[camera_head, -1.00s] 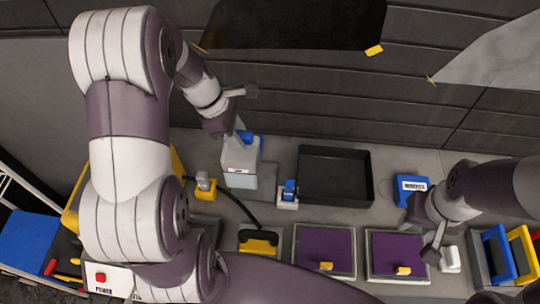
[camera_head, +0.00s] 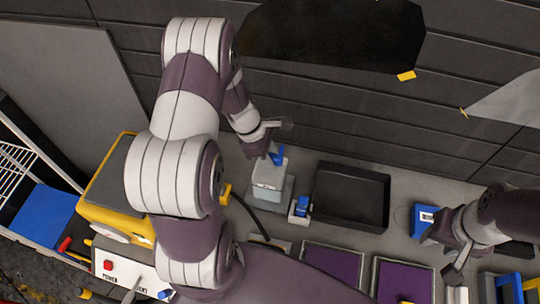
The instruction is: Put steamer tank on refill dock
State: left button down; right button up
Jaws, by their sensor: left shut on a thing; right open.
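The steamer tank (camera_head: 268,182) is a pale grey box with a blue cap (camera_head: 277,156) on top. My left gripper (camera_head: 274,150) is shut on the tank at its blue top and holds it roughly upright. The tank is over or on a flat grey plate (camera_head: 288,191), which looks like the refill dock; I cannot tell whether they touch. A small white block with a blue top (camera_head: 301,206) is just right of the plate. My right gripper (camera_head: 455,262) is open and empty at the right, below a blue labelled box (camera_head: 423,220).
A black tray (camera_head: 376,222) stands right of the plate. Purple pads (camera_head: 332,264) lie in front. A yellow-trimmed machine (camera_head: 108,185) and a blue-topped cart (camera_head: 42,215) are at left. The dark panelled wall (camera_head: 370,112) bounds the back.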

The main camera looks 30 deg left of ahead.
pick_arm(q)
jog(key=shift+s, duration=0.15)
jog(key=shift+f, duration=0.2)
jog(key=c, duration=0.8)
grip_release()
